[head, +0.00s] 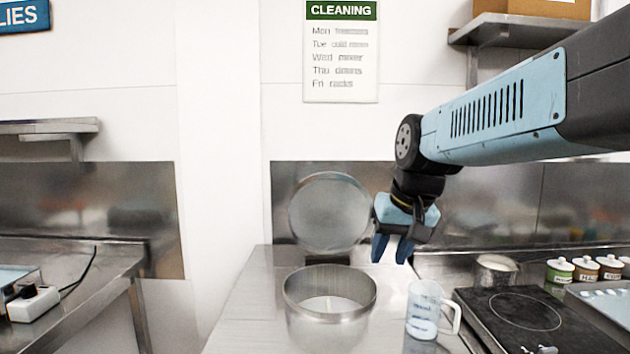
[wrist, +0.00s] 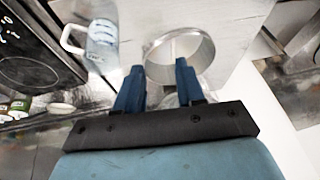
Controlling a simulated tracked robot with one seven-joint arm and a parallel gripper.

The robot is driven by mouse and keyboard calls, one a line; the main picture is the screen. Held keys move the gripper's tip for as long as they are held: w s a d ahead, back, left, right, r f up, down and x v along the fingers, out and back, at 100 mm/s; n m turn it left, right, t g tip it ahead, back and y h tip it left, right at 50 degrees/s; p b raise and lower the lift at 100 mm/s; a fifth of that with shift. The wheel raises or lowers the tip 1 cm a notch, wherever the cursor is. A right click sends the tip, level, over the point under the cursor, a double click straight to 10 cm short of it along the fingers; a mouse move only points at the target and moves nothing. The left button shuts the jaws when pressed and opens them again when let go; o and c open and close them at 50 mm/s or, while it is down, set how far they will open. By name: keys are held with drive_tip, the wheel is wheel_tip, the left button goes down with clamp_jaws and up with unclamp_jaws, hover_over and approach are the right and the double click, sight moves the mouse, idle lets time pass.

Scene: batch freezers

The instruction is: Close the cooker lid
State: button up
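The cooker (head: 330,318) is a round metal pot-like vessel on the steel counter, with its top open. Its round lid (head: 329,213) stands raised behind it, near the back wall. My gripper (head: 392,250) hangs above the counter, right of the lid and behind and right of the cooker's rim. Its two blue fingers are apart with nothing seen between them. In the wrist view the open fingers (wrist: 156,85) point toward the cooker's rim (wrist: 180,56). Most of the lid is hidden behind my gripper in that view.
A clear measuring jug (head: 424,310) stands right of the cooker, close to it. A black hob (head: 515,318), a small metal pot (head: 495,270) and several lidded jars (head: 585,268) are farther right. The counter left of the cooker (head: 248,310) is clear.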

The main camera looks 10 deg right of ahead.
drive_tip(key=w+d+r+m+g+y, duration=0.1)
drive_tip(key=w+d+m, duration=0.15)
drive_tip(key=w, duration=0.75)
drive_tip(key=w+d+r+m+y, duration=0.1)
drive_tip(key=w+d, duration=0.3)
drive_tip(key=w, duration=0.5)
drive_tip(key=w+d+f+m+y, duration=0.1)
drive_tip(key=w+d+f+y, duration=0.25)
drive_tip(key=w+d, duration=0.5)
drive_tip(key=w+d+f+m+y, duration=0.15)
drive_tip(key=w+d+f, duration=0.3)
drive_tip(key=w, duration=0.65)
drive_tip(key=n+y, duration=0.5)
drive_tip(key=y, duration=0.5)
approach(330, 179)
drive_tip(key=w+d, duration=0.4)
drive_tip(key=w, duration=0.1)
drive_tip(key=a, duration=0.4)
drive_tip(key=w+a, duration=0.1)
drive_tip(key=a, duration=0.3)
drive_tip(key=w+a, duration=0.1)
drive_tip(key=a, duration=0.3)
drive_tip(key=shift+w+a+f, duration=0.15)
drive_tip(key=shift+w+f, duration=0.05)
drive_tip(key=shift+f, duration=0.2)
drive_tip(key=shift+c, duration=0.2)
clamp_jaws()
